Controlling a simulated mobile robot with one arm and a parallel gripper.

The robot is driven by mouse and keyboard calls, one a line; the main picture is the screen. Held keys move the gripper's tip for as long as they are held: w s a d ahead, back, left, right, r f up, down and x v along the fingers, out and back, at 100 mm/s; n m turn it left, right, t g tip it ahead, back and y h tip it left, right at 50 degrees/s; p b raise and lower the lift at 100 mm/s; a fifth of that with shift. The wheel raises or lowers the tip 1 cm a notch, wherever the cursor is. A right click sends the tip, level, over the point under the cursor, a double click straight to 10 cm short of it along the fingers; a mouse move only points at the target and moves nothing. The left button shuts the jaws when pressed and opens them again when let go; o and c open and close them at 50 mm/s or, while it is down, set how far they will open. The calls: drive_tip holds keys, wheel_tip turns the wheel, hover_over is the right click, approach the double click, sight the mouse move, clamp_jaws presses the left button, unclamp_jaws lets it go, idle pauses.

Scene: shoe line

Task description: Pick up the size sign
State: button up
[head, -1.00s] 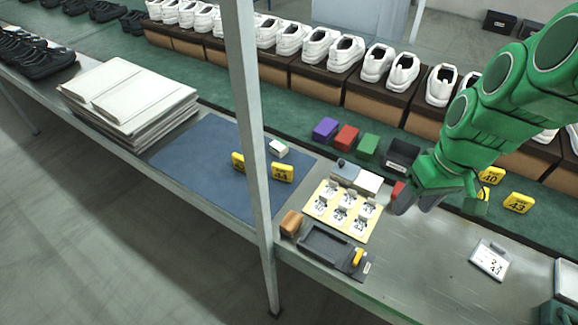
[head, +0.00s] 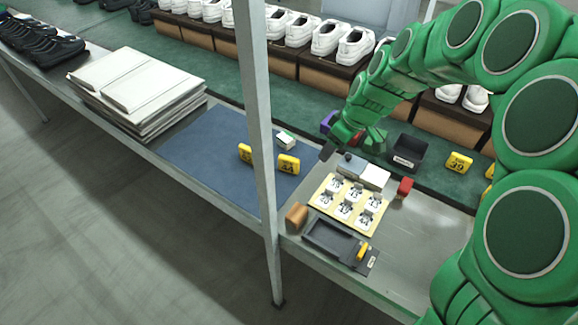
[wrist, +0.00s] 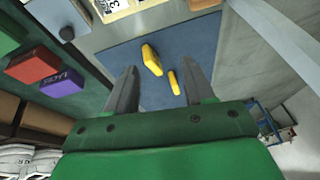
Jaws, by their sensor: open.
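Two yellow size signs stand on the blue mat (head: 207,165): one sign (head: 245,153) just left of the grey post, the other sign (head: 289,164) just right of it. In the wrist view, a larger-looking yellow sign (wrist: 152,59) and a thinner-looking one (wrist: 173,82) show beyond and between my fingers. My gripper (head: 327,150) is open and empty, above the back of the table, right of the mat. Its two fingers (wrist: 160,88) are spread apart in the wrist view. Another yellow sign (head: 459,162) stands on the green belt farther right.
The grey post (head: 256,130) rises in front of the mat. A small white-and-green box (head: 285,140) stands behind the signs. White stacked sheets (head: 140,92) lie left.

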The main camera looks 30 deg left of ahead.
sight(292, 159)
drive_tip(key=a+f+n, duration=0.1)
drive_tip(key=a+f, duration=0.2)
drive_tip(key=a, duration=0.1)
drive_tip(key=w+a+f+n, duration=0.1)
drive_tip(key=a+f, duration=0.3)
drive_tip(key=w+a+f+n, duration=0.1)
drive_tip(key=a+f, duration=0.2)
drive_tip(key=a, duration=0.1)
drive_tip(key=shift+w+f+n, duration=0.1)
drive_tip(key=shift+f+n, duration=0.3)
drive_tip(key=shift+w+x, duration=0.25)
drive_tip(key=shift+x, duration=1.7)
drive_tip(key=shift+w+x, duration=0.2)
drive_tip(key=shift+x, duration=1.7)
drive_tip(key=shift+a, duration=0.2)
clamp_jaws()
